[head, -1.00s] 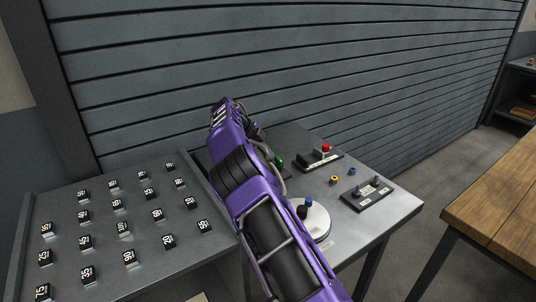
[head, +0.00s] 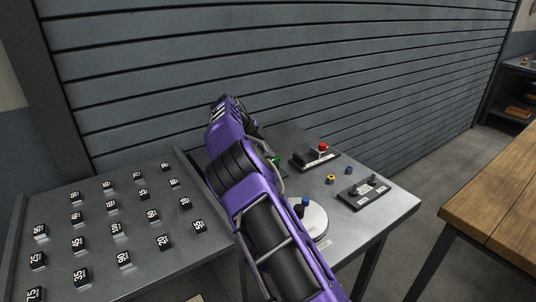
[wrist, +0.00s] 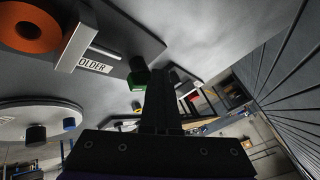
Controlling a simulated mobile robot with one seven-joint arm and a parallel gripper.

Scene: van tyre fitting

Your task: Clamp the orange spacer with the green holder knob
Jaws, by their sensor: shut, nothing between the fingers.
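The orange spacer (wrist: 30,26), a thick ring, sits in the holder at the top left of the wrist view. A pale holder block (wrist: 82,50) with a partly hidden label ending in "OLDER" stands beside it. The green holder knob (wrist: 137,80) is just left of my gripper (wrist: 159,78), whose fingers are shut and empty. I cannot tell whether they touch the knob. In the head view the green knob (head: 276,160) peeks out beside my purple arm. The arm hides the spacer, most of the holder and the gripper there.
On the same bench are a round white plate (head: 312,222) with dark and blue knobs, a red-knobbed fixture (head: 316,158) and a small dark fixture (head: 363,190). A panel of numbered blocks (head: 110,215) lies left. A slatted shutter (head: 300,70) closes the back.

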